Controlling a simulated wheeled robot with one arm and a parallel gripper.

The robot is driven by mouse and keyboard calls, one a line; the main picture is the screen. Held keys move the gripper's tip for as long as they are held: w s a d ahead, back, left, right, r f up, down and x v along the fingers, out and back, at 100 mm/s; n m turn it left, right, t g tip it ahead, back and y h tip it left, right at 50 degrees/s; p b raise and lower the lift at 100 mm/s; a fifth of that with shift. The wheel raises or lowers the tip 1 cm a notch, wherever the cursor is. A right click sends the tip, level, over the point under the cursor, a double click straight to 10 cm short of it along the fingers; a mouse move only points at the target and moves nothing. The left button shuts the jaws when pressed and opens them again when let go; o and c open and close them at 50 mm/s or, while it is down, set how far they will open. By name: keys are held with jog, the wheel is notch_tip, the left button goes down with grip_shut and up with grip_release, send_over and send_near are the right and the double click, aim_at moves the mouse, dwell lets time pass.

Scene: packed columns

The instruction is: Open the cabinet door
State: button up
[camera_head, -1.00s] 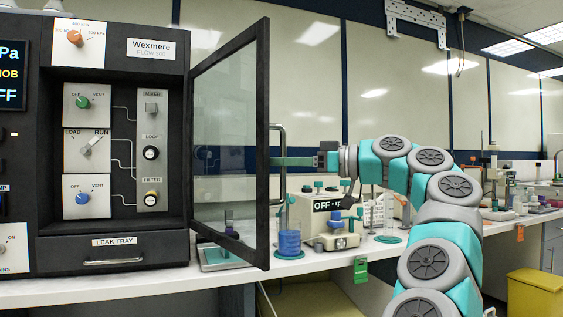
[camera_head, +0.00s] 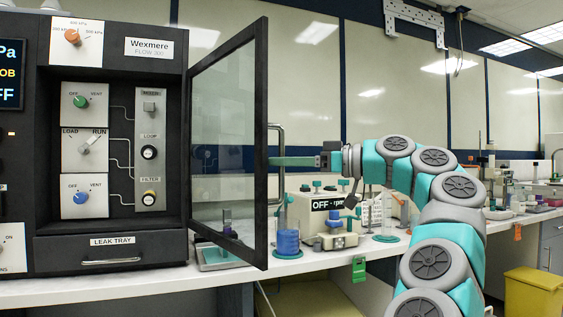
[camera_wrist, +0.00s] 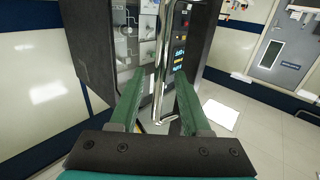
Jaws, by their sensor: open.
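The cabinet door (camera_head: 225,140) is a dark-framed glass panel hinged on the right side of the Wexmere cabinet (camera_head: 118,240). It stands swung wide open toward the viewer. A metal bar handle (camera_head: 281,160) runs vertically on its outer face; it also shows in the wrist view (camera_wrist: 161,75). My gripper (camera_head: 275,161) reaches in from the right at the handle's height. In the wrist view my gripper (camera_wrist: 157,100) has its two green fingers apart, one on each side of the handle. I cannot tell whether either finger touches the bar.
Knobs and a leak tray drawer (camera_head: 112,252) sit in the cabinet front. A beaker of blue liquid (camera_head: 287,238) and a device marked OFF (camera_head: 325,215) stand on the white bench behind and right of the door. A yellow bin (camera_head: 533,293) is at the lower right.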

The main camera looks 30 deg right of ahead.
jog(key=p+v, duration=0.1)
jog(key=v, duration=0.5)
jog(key=shift+s+d, duration=0.25)
jog(key=shift+s, duration=0.05)
